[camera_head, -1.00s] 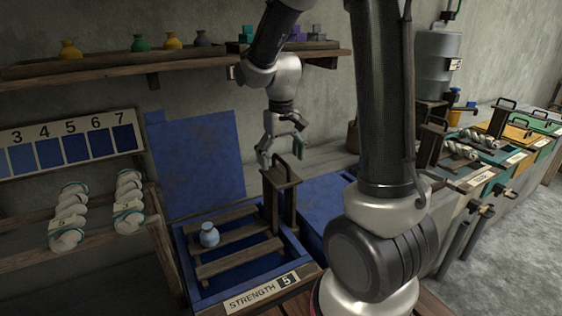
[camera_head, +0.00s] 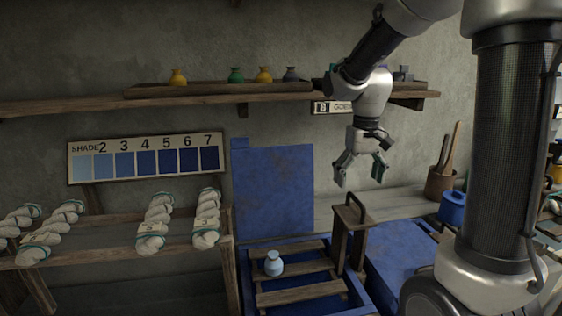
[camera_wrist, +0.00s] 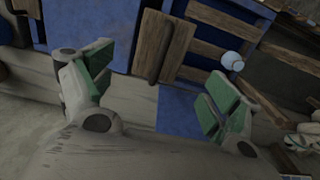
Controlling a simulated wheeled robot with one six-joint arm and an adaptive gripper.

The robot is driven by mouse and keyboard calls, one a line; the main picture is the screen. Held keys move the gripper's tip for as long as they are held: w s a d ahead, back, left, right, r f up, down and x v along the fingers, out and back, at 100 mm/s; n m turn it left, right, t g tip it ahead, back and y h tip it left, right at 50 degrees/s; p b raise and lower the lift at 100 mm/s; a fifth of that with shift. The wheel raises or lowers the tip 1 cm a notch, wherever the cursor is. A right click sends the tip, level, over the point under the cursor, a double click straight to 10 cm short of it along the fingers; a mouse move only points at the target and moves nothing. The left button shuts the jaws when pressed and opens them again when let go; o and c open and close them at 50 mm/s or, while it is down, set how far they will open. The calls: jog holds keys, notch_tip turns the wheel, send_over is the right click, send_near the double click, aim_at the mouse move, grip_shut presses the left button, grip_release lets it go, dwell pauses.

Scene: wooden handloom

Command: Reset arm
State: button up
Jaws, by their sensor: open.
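My gripper (camera_head: 362,177) hangs from my arm in the air, above and behind the blue vat and in front of the grey wall. Its fingers are spread and nothing is between them. In the wrist view the two green-padded fingers (camera_wrist: 152,95) stand wide apart. Below them a wooden handled block (camera_wrist: 163,45) and the open blue vat with wooden slats (camera_wrist: 205,48) show. A small light-blue bottle (camera_head: 274,264) stands upright on the slats; in the wrist view the bottle (camera_wrist: 232,61) is near the right finger, well beyond it.
A shelf (camera_head: 60,108) with small coloured bottles runs along the wall behind my gripper. A shade chart (camera_head: 146,158) and a rack with white yarn skeins (camera_head: 155,222) stand at left. The raised blue lid (camera_head: 273,192) is left of my gripper. A brown pot (camera_head: 440,184) stands at right.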

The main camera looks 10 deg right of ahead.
jog(key=s, duration=0.1)
jog(key=s+f, duration=0.1)
jog(key=s, duration=0.1)
jog(key=shift+s+d, duration=0.1)
jog(key=shift+s, duration=0.1)
jog(key=s+d+r+t, duration=0.1)
jog(key=s+r+t, duration=0.3)
jog(key=s, duration=1.2)
jog(key=shift+d+r, duration=0.2)
jog(key=shift+r, duration=1.85)
